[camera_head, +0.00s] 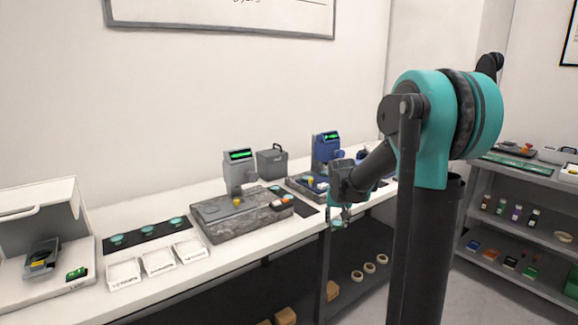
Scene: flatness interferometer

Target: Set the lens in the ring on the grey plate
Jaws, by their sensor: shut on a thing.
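My gripper (346,215) hangs in front of the bench's front edge, right of the grey instrument (239,173). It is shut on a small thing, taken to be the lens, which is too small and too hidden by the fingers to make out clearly. The grey instrument stands on a speckled stone base, with a flat grey plate (212,209) on its left part. A ring on that plate is too small to make out. Three teal discs that look like lenses (117,239) (147,230) (176,221) lie on a black mat (132,238). My gripper is apart from them.
Three white labelled trays (158,261) stand in front of the mat. A white open case (40,225) is at the far left. A blue instrument (326,150) and a dark grey box (272,163) stand behind. Shelves (520,225) with bottles are at the right.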

